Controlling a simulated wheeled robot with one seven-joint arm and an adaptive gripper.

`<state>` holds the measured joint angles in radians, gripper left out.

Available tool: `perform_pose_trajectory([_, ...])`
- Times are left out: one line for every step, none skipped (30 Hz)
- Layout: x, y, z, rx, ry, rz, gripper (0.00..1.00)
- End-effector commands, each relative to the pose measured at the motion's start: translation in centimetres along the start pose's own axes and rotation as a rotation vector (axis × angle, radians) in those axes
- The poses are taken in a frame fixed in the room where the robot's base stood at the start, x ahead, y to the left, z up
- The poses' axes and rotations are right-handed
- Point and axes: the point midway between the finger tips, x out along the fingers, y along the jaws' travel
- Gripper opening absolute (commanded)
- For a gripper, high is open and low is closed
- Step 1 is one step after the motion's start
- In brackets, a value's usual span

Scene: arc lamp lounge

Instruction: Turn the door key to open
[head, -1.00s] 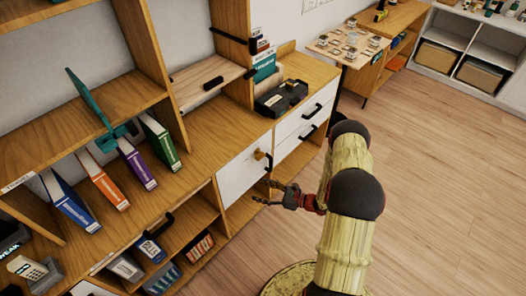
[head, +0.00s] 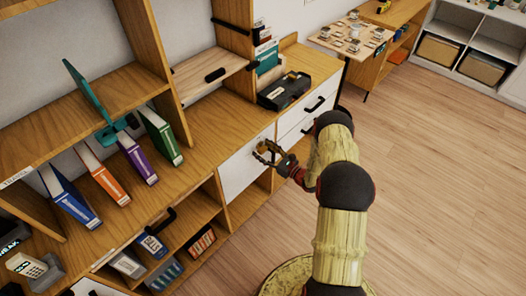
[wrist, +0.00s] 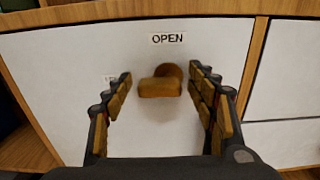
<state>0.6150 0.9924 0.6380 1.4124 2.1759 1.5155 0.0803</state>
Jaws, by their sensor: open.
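The door key (wrist: 160,86) is a brown-gold knob with a flat bar, on a white cabinet door (wrist: 60,60). In the wrist view its bar lies roughly level, and an "OPEN" label (wrist: 168,38) is above it. A second, fainter label (wrist: 109,78) shows to its left, partly hidden by a finger. My gripper (wrist: 163,92) is open, with one finger on each side of the key and a gap on both sides. In the head view my gripper (head: 268,152) is in front of the white door (head: 240,170) and partly covers the key.
White drawers (head: 304,115) with black handles are right of the door. Books (head: 135,158) stand on the wooden counter above and to the left. Open shelves (head: 180,240) are below left. The wooden floor (head: 450,180) at right is clear.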

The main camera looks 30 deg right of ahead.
Motion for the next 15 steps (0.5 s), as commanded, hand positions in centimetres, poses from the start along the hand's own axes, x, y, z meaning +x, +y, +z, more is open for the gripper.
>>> perform_pose_trajectory([0.23,0.02,-0.05,0.0,0.0,0.0,0.58])
perform_pose_trajectory([0.29,0.01,-0.04,0.0,0.0,0.0,0.58])
perform_pose_trajectory([0.35,0.0,-0.03,0.0,0.001,-0.001,0.58])
perform_pose_trajectory([0.37,-0.01,-0.03,0.001,0.001,-0.001,0.58])
perform_pose_trajectory([0.37,-0.01,-0.02,0.001,0.001,-0.001,0.58])
perform_pose_trajectory([0.36,-0.01,-0.01,0.001,0.001,-0.001,0.58])
perform_pose_trajectory([0.36,-0.01,-0.01,0.001,0.001,-0.001,0.58])
perform_pose_trajectory([0.36,-0.01,0.0,0.001,0.001,-0.001,0.58])
perform_pose_trajectory([0.36,-0.01,0.0,0.001,0.001,-0.001,0.58])
perform_pose_trajectory([0.35,-0.01,0.0,0.001,0.001,-0.001,0.56])
perform_pose_trajectory([0.35,-0.01,0.0,0.001,0.001,-0.001,0.55])
perform_pose_trajectory([0.35,0.0,0.0,0.001,0.001,-0.001,0.52])
perform_pose_trajectory([0.35,0.0,0.0,0.001,0.001,-0.001,0.51])
perform_pose_trajectory([0.34,0.0,0.0,0.001,0.001,-0.001,0.49])
perform_pose_trajectory([0.34,0.0,-0.01,0.001,0.001,0.0,0.47])
